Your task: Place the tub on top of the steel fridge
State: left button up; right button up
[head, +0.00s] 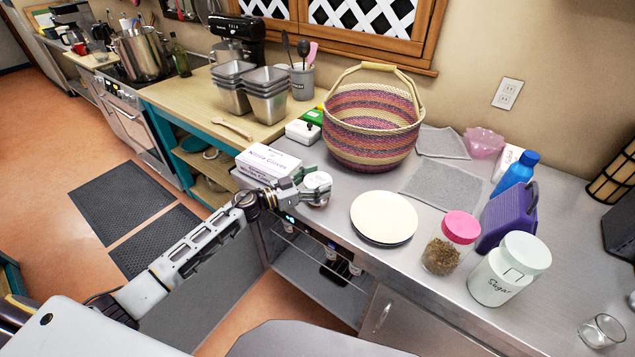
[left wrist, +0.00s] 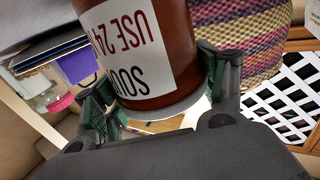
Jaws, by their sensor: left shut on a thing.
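The tub (head: 318,181) shows its pale round lid in the head view, at the front edge of the steel top. In the left wrist view it is a reddish-brown tub (left wrist: 150,50) with a white label reading "SOUP" and "USE 24", seen upside down. My left gripper (head: 304,188) is shut around its side, with green-padded fingers on both sides. The steel fridge (head: 338,207) has a broad steel top and an opening with bottles below its front edge. Whether the tub touches the top, I cannot tell. My right gripper is not in view.
A glove box (head: 268,161) stands just left of the tub, a woven basket (head: 372,128) behind it and a white plate (head: 384,217) to the right. Farther right are a pink-lidded jar (head: 451,242), a purple case (head: 507,216) and a sugar canister (head: 508,269).

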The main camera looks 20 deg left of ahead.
aim_at(306, 186)
pick_arm(q)
jog(key=shift+f, duration=0.1)
jog(key=o, duration=1.3)
jog(key=shift+b+v, duration=0.35)
jog(key=shift+v, duration=3.45)
jog(key=v, duration=0.4)
jog(key=shift+s+a, duration=0.1)
jog(key=shift+s, duration=0.05)
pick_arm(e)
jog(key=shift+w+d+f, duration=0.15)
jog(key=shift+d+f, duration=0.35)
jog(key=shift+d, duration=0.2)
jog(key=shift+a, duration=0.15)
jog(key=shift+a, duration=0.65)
